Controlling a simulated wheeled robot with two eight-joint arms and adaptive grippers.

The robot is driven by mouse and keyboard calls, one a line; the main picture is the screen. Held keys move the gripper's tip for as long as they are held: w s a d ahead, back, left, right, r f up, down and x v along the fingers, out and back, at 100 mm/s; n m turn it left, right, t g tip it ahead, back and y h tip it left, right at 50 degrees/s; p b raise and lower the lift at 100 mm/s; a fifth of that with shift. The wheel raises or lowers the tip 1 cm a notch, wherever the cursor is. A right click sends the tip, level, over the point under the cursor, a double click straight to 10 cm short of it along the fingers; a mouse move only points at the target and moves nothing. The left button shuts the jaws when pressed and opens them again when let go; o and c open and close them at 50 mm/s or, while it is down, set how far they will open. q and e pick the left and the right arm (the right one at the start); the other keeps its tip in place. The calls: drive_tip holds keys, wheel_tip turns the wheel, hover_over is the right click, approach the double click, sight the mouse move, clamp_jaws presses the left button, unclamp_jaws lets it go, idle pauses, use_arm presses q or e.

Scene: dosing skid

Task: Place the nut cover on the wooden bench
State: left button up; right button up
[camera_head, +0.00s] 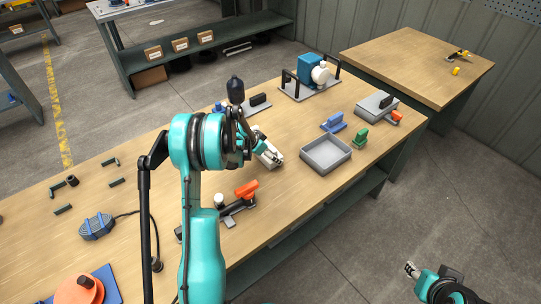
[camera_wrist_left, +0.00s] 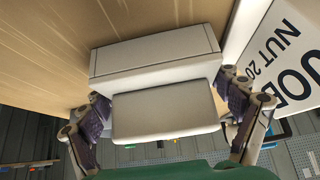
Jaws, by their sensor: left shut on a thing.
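My left gripper (camera_head: 262,148) is above the near bench in the head view, its arm rising from the bottom. In the left wrist view its two fingers (camera_wrist_left: 166,98) are shut on opposite sides of a pale grey, box-shaped thing, which I take for the nut cover (camera_wrist_left: 165,115). In the head view the cover is mostly hidden by the gripper. The near bench (camera_head: 120,220) has a wooden top; another wooden-topped bench (camera_head: 420,60) stands at the back right. My right gripper (camera_head: 412,270) is at the lower right, over the floor, too small to judge.
A white card (camera_wrist_left: 285,50) with black lettering, partly reading "NUT 20", is beside the cover. A grey tray (camera_head: 326,168), a blue pump (camera_head: 310,68) and an orange-handled valve (camera_head: 246,189) stand on the near bench. The back-right bench is mostly clear, with small parts at its right (camera_head: 456,71).

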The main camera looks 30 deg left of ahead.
use_arm(q)
drive_tip(key=shift+f, duration=0.15)
drive_tip(key=o, duration=0.9)
